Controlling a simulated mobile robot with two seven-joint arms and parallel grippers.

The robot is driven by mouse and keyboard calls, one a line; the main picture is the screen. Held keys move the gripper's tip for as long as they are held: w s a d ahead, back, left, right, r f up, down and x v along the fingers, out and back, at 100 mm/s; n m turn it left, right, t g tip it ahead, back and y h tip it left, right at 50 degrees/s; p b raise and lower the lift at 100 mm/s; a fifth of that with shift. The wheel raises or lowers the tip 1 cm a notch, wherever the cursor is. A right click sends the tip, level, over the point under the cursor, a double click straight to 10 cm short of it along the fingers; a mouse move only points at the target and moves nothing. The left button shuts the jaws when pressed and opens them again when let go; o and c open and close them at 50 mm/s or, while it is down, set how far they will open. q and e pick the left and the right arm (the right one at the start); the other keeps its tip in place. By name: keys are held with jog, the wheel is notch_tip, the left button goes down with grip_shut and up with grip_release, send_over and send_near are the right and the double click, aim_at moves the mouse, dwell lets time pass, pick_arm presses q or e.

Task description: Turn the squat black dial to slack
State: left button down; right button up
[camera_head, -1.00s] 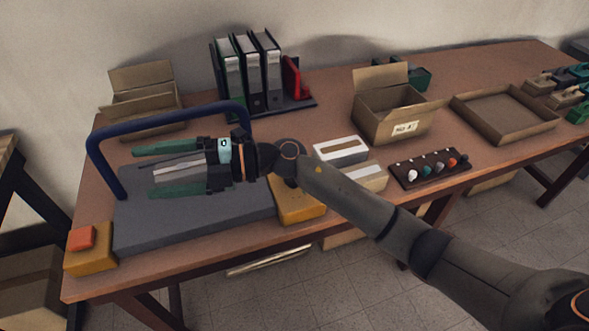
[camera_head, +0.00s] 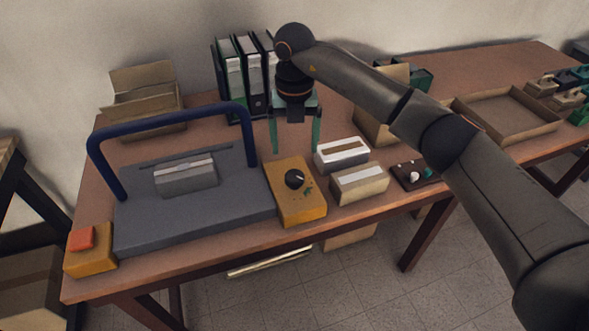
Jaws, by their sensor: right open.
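The squat black dial (camera_head: 295,179) sits on top of a yellow box (camera_head: 293,207) on the table, right of the grey machine. A pale mark shows on the dial; I cannot read any label by it. My right gripper (camera_head: 295,150) points down with its green fingers spread, open and empty. It is above and behind the dial, apart from it. My left gripper is not in view.
A grey machine (camera_head: 240,203) with a blue bar (camera_head: 178,115) stands left of the yellow box. A red button box (camera_head: 90,262) is at front left. White (camera_head: 343,163) and tan (camera_head: 360,190) boxes stand close on the right. Binders (camera_head: 231,80) are behind.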

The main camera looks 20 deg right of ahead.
aim_at(295, 175)
notch_tip(295, 175, down, 9)
jog(key=shift+p, duration=0.3)
jog(key=c, duration=1.4)
